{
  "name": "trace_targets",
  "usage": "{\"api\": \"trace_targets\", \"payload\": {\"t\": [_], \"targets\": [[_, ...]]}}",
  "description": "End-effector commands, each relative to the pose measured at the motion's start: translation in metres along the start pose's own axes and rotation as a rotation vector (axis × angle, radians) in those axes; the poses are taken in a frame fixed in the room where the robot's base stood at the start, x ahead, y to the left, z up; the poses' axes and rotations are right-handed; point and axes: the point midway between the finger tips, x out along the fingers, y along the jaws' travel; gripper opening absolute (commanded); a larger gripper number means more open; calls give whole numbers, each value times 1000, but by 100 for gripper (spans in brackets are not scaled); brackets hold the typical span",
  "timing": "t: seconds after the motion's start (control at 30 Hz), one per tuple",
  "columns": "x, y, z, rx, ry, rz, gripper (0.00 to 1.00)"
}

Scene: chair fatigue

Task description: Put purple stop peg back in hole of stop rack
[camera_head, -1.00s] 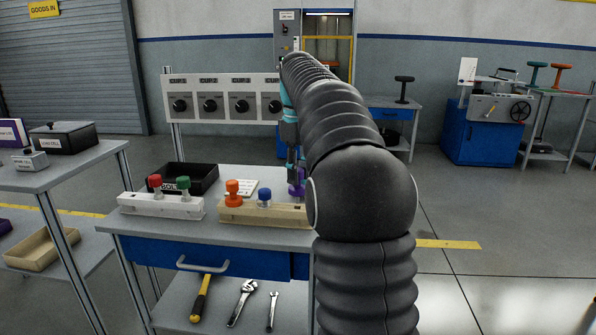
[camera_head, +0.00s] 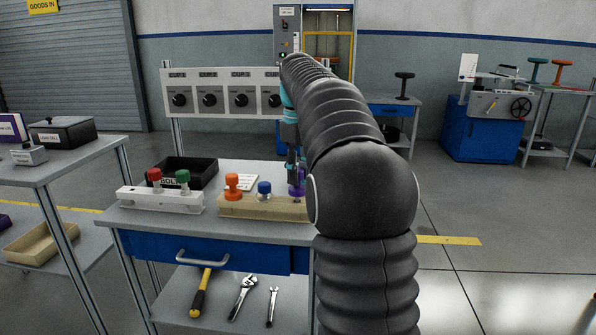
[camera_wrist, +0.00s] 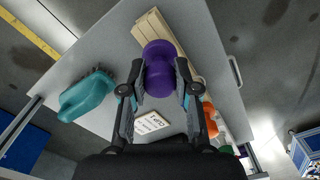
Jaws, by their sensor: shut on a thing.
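The purple stop peg (camera_wrist: 159,68) is between the fingers of my gripper (camera_wrist: 159,85), which is shut on it. In the head view the purple peg (camera_head: 297,188) shows at the right part of the stop rack, partly hidden by my arm, with my gripper (camera_head: 296,168) over it. The stop rack (camera_head: 240,209) is a pale wooden block on the bench; its end also shows in the wrist view (camera_wrist: 150,30). An orange peg (camera_head: 232,187) and a blue peg (camera_head: 264,189) stand on it. I cannot tell whether the purple peg's lower end is in a hole.
A white rack (camera_head: 160,202) with a red and a green peg stands left of the wooden rack. A black bin (camera_head: 205,168) and a small card (camera_head: 240,182) lie behind. A teal object (camera_wrist: 88,96) lies on the bench. A dial panel (camera_head: 222,105) rises behind.

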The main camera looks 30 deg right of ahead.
Motion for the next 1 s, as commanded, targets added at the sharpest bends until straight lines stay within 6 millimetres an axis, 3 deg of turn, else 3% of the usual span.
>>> {"api": "trace_targets", "payload": {"t": [1.0], "targets": [[22, 0, 0, 0, 0, 0, 0]]}}
